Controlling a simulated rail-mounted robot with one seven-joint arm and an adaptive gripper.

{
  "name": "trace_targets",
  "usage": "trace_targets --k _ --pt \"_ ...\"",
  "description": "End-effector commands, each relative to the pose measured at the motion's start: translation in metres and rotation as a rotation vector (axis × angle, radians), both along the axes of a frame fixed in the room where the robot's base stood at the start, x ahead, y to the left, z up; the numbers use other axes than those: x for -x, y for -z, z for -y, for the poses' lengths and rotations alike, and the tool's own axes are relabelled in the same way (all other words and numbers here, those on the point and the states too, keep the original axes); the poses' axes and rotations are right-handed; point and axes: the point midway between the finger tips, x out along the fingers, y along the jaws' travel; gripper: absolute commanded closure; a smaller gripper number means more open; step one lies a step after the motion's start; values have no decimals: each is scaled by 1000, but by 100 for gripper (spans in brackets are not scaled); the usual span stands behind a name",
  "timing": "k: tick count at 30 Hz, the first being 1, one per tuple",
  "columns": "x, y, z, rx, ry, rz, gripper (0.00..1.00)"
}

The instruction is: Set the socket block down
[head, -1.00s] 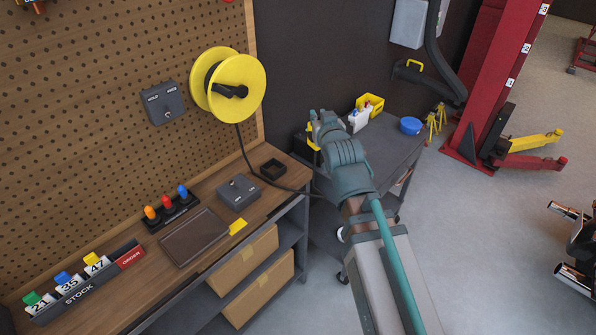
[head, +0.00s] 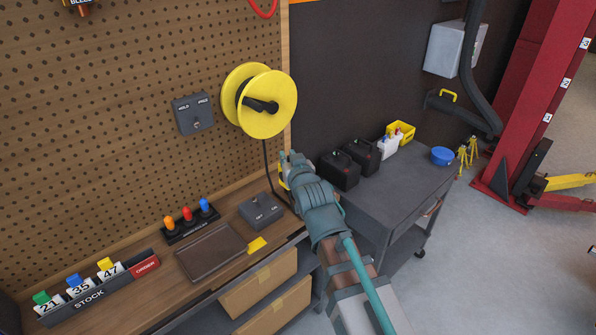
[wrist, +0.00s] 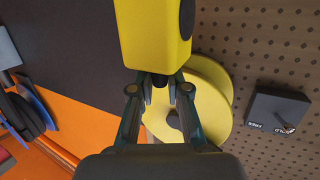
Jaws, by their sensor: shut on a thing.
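The yellow socket block (wrist: 153,36) fills the top middle of the wrist view. My gripper (wrist: 160,84) is shut on the dark neck at its end. In the head view my gripper (head: 291,163) is above the back right end of the workbench (head: 226,270), in front of the pegboard edge. The yellow cable reel (head: 259,101) is on the pegboard up and left of my gripper. A black cable (head: 268,165) hangs from it. My arm hides the bench's right end.
A grey switch box (head: 262,211), a brown tray (head: 211,251) and a rack of coloured-top items (head: 188,221) occupy the bench, with a STOCK card holder (head: 88,292) at left. A grey cart (head: 390,190) with black cases (head: 339,171) stands right of my gripper.

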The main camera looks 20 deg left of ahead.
Motion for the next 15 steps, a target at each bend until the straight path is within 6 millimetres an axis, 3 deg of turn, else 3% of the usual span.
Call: trace_targets --k 1,4,9,15 --pt "-16 2 -2 0 3 -1 100" --pt "-39 12 -3 -1 3 -2 100" --pt "-59 42 -3 0 2 -1 100" --pt "-75 64 -3 -1 0 1 100"
